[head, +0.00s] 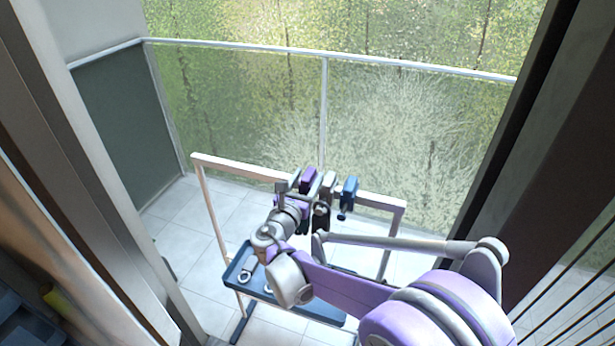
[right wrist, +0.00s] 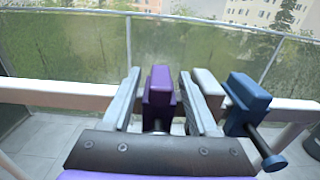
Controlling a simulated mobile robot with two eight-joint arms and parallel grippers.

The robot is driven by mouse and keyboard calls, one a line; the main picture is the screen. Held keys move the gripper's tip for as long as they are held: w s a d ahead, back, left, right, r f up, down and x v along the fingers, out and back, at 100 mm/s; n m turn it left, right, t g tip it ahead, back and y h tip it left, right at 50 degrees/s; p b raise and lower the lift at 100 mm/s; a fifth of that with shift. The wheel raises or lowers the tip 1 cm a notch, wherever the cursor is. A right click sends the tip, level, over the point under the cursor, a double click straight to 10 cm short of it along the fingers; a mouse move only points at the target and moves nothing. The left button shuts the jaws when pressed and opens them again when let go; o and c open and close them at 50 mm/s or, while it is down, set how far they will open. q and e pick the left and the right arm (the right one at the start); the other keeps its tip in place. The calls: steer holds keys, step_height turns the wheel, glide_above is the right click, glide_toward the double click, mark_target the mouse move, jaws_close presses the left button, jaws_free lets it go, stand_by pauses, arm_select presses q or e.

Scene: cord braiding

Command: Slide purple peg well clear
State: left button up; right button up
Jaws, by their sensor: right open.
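The purple peg (head: 308,178) sits on the top bar of a pale frame (head: 240,168). In the right wrist view the purple peg (right wrist: 159,90) stands between the two fingers of my right gripper (right wrist: 160,76). The fingers are open, with a visible gap on each side of the peg. In the head view my right gripper (head: 305,190) reaches the bar from the near side, and its arm hides part of the frame. My left gripper is not in view.
A grey-white peg (right wrist: 208,84) is close beside my right finger, and a blue peg (right wrist: 247,98) is just right of it on the bar. The bar left of the purple peg is bare. A dark blue tray (head: 232,272) is below, and a glass railing (head: 240,110) stands behind.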

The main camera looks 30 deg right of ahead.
jaws_close()
stand_by(0.3)
stand_by(1.2)
